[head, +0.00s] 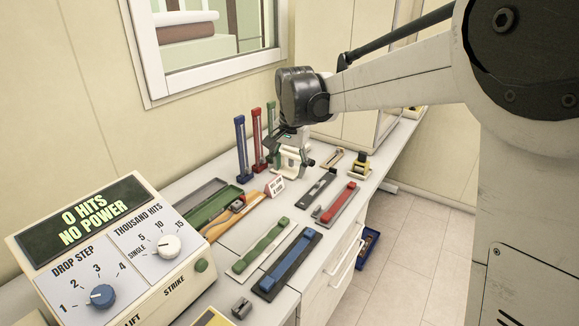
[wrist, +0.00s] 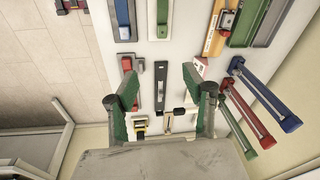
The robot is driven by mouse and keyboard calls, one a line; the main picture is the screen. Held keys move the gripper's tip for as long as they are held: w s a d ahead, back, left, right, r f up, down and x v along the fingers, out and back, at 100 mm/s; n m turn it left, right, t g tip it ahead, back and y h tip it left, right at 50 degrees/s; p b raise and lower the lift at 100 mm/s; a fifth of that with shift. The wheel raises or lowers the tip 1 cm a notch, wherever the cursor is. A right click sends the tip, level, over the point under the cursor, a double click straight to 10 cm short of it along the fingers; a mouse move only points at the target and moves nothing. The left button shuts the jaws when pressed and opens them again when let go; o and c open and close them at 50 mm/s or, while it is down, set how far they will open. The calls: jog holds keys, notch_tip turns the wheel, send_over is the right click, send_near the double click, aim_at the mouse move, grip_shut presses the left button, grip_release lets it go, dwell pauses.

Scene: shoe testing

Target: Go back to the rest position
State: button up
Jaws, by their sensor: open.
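My gripper (head: 291,160) hangs above the far part of the white bench (head: 216,240), pointing down, in the head view. In the wrist view, its two green-padded fingers are spread wide apart, with nothing held in the gap between them (wrist: 160,84). A dark flat bar with a light mark (wrist: 160,86) lies below that gap. The same bar (head: 318,188) lies to the right of the gripper in the head view. My arm reaches in from the right.
Upright blue (head: 241,150) and red (head: 257,140) posts stand close left of my gripper. A small white sign (head: 275,187) stands in front. A control box (head: 110,260) reads "0 HITS NO POWER". Red (head: 340,202), green (head: 262,246) and blue (head: 287,262) bars lie nearer.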

jog(key=s+d+r+n+t+b, duration=0.15)
jog(key=s+d, duration=0.25)
jog(key=s, duration=0.4)
jog(key=s+d+r+n+t+b, duration=0.1)
jog(key=s+d+r+b, duration=0.1)
jog(key=s+d, duration=0.45)
jog(key=s+d+f+n+t+b, duration=0.1)
jog(key=s+f, duration=0.3)
jog(key=s, duration=0.5)
jog(key=s+d+f+n+t+b, duration=0.1)
jog(key=s+f, duration=0.3)
jog(key=s, duration=0.4)
jog(key=shift+s+d+f+n+t, duration=0.35)
jog(key=shift+d+n, duration=0.2)
jog(key=shift+d, duration=0.25)
